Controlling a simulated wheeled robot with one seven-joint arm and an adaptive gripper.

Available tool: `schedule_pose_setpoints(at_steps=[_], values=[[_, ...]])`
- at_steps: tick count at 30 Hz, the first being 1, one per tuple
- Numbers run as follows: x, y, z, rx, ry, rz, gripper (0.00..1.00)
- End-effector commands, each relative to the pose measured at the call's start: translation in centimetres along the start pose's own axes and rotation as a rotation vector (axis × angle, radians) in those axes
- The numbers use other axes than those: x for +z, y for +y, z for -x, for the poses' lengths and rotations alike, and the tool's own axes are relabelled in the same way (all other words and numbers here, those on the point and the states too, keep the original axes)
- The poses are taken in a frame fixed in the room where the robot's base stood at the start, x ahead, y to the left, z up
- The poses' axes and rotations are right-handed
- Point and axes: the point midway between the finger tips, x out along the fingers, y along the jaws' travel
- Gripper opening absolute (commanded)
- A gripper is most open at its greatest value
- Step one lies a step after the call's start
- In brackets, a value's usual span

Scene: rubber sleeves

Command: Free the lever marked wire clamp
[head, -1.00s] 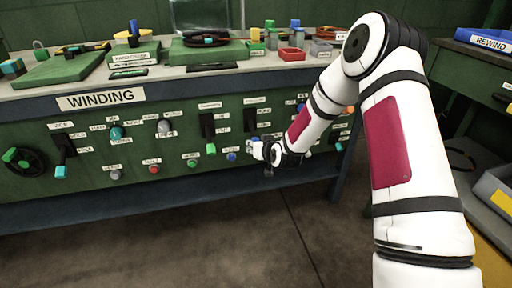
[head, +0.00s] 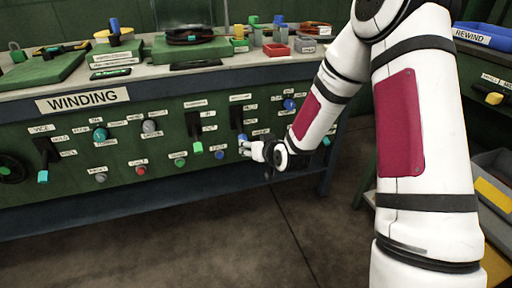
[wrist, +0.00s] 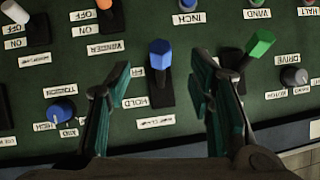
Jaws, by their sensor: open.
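The lever with a blue hexagonal handle (wrist: 160,55) rises from a black slotted plate in the wrist view. The label below it (wrist: 155,122) is upside down and hard to read; a HOLD label sits beside it. In the head view the blue handle (head: 243,138) shows at the low end of its black plate, just above my fingertips. My gripper (wrist: 165,88) is open and empty, its two teal-lined fingers on either side of the blue lever in the picture, with gaps on both sides. It also shows in the head view (head: 244,148), close to the panel.
A green-handled lever (wrist: 260,43) stands close beside my right finger in the wrist view. A blue knob (wrist: 62,111) lies left of my left finger. A blue button (wrist: 186,5) and an orange-handled lever (wrist: 104,4) are above. The floor (head: 230,235) before the bench is clear.

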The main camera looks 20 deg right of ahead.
Motion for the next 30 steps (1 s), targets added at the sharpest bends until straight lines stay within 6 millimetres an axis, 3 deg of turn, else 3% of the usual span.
schedule_pose_setpoints(at_steps=[7,30], values=[[0.0,0.0,2.3,0.0,0.001,0.001,0.48],[0.0,0.0,2.4,0.0,-0.001,0.001,0.48]])
